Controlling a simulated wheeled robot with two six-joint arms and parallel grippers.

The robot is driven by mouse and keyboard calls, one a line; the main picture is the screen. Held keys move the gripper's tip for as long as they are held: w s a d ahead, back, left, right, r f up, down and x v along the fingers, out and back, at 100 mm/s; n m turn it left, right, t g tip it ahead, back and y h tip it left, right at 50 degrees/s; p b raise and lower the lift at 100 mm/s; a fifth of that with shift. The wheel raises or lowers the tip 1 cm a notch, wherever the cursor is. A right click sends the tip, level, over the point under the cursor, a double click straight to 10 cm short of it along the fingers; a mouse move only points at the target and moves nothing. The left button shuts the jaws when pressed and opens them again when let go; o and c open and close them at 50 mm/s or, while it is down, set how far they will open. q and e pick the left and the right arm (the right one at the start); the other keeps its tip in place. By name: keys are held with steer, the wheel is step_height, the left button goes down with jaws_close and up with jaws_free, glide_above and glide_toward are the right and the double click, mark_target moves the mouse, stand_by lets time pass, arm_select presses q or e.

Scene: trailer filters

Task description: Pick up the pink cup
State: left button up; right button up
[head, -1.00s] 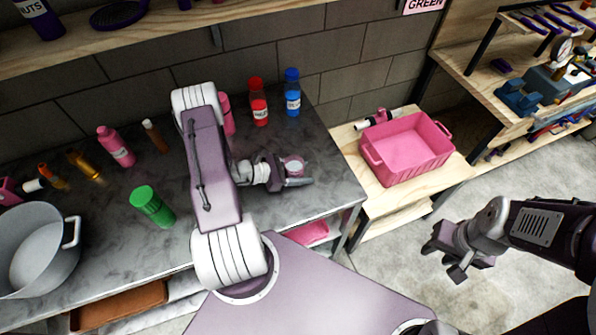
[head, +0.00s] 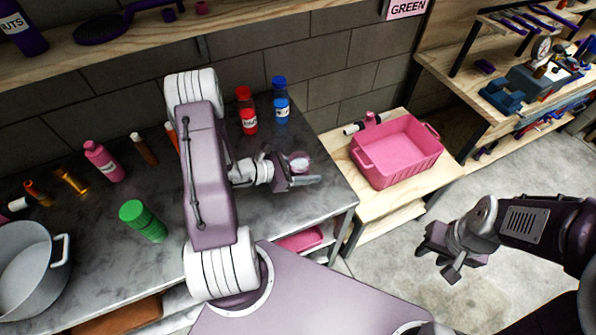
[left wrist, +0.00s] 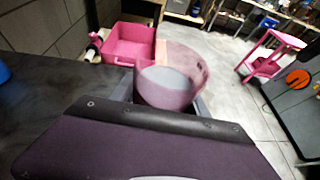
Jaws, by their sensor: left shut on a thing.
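The pink cup (head: 300,163) is between the fingers of my left gripper (head: 300,180), above the right end of the dark counter. In the left wrist view the cup (left wrist: 168,82) stands in front of the gripper, with its open rim showing and its lower part hidden by the gripper body. My left gripper is shut on it. My right gripper (head: 440,258) hangs over the concrete floor at the right, away from the counter; its jaws look apart and empty.
A pink crate (head: 405,168) stands on a low wooden table right of the counter. A red bottle (head: 246,112) and a blue bottle (head: 281,102) stand behind the gripper. A green container (head: 143,221), pink bottle (head: 103,162) and grey pot (head: 30,255) are at the left.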

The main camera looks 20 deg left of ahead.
arm_select(q)
steer(key=w+d+r, duration=0.1)
steer(key=d+r, duration=0.3)
steer(key=d, duration=0.3)
steer(key=shift+w+r, duration=0.2)
